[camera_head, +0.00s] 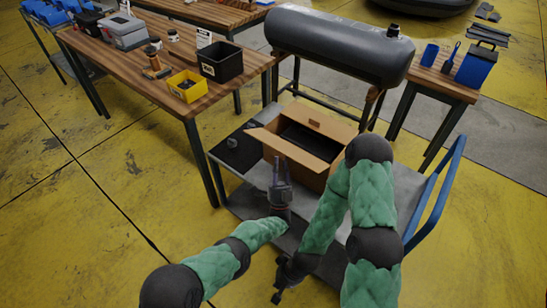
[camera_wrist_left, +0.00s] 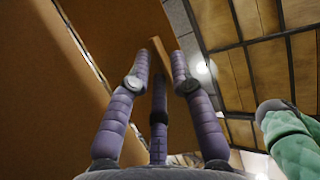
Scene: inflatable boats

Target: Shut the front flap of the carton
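The brown carton (camera_head: 309,174) stands open on a grey cart in the head view, its inside dark. In the left wrist view, the purple fingers (camera_wrist_left: 159,62) are spread apart, with brown cardboard (camera_wrist_left: 60,110) filling the left side. I cannot tell whether they touch it. My right gripper (camera_head: 278,284) hangs low beside the cart's near edge; its fingers are too small to read.
The cart (camera_head: 238,194) has a blue handle (camera_head: 440,200) on its right. A black tank (camera_head: 338,46) stands behind the carton. A wooden table (camera_head: 170,58) with a yellow bin (camera_head: 187,86) and a black bin (camera_head: 220,62) is at left. Yellow floor is clear at lower left.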

